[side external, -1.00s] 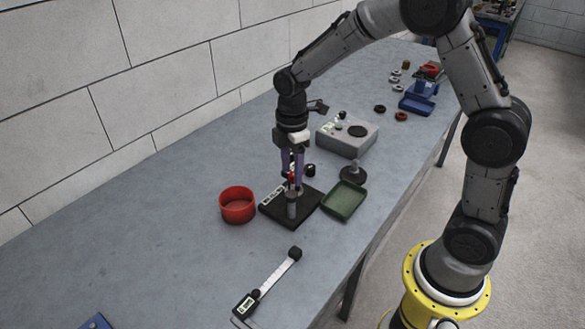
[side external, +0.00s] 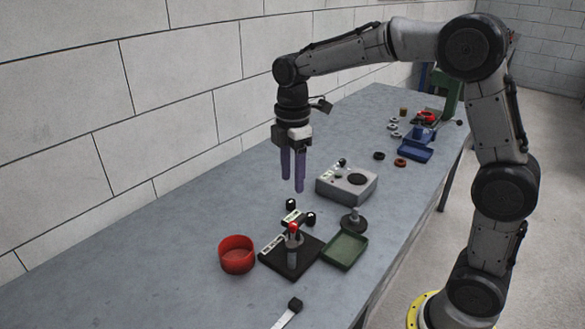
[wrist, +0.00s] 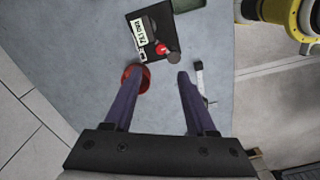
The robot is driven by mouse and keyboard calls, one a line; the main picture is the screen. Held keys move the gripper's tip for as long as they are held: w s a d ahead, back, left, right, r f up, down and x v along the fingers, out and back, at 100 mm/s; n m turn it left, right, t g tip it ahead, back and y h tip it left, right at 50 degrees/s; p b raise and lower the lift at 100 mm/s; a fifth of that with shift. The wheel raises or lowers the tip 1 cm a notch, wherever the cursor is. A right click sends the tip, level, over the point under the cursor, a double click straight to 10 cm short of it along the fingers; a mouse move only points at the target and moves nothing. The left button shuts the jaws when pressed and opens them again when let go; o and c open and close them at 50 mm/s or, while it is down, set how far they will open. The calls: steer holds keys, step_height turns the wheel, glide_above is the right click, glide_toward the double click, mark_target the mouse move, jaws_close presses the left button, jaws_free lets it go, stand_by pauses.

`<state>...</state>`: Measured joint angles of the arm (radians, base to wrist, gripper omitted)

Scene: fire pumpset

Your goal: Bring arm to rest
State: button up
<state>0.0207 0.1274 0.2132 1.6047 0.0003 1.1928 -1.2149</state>
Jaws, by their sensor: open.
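My gripper (side external: 293,186) hangs pointing down above the bench, its two purple fingers apart with nothing between them. In the side view it is well above and behind the black base plate (side external: 276,263). A grey post with a red-tipped part (side external: 293,228) stands upright on that plate. In the wrist view the open fingers (wrist: 155,80) show with the black plate (wrist: 134,32) and the red tip (wrist: 162,48) beyond them.
A red bowl (side external: 237,262) and a green tray (side external: 345,250) flank the plate. A grey box (side external: 347,184) stands behind it, near a dark round-based stand (side external: 353,222). Rings and a blue fixture (side external: 415,150) are farther back. The bench's left side is largely clear.

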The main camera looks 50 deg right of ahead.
steer(key=shift+r, duration=0.8)
steer(key=s+r+m+t, duration=0.2)
steer(key=s+r+t, duration=0.1)
steer(key=s+r, duration=0.65)
steer(key=s+f+m+t, duration=0.2)
steer(key=s+f+m, duration=0.6)
steer(key=s+m, duration=0.3)
steer(key=shift+s+a+f+m+t, duration=0.3)
steer(key=shift+s+a+f, duration=0.1)
steer(key=shift+s, duration=0.85)
steer(key=shift+r, duration=0.1)
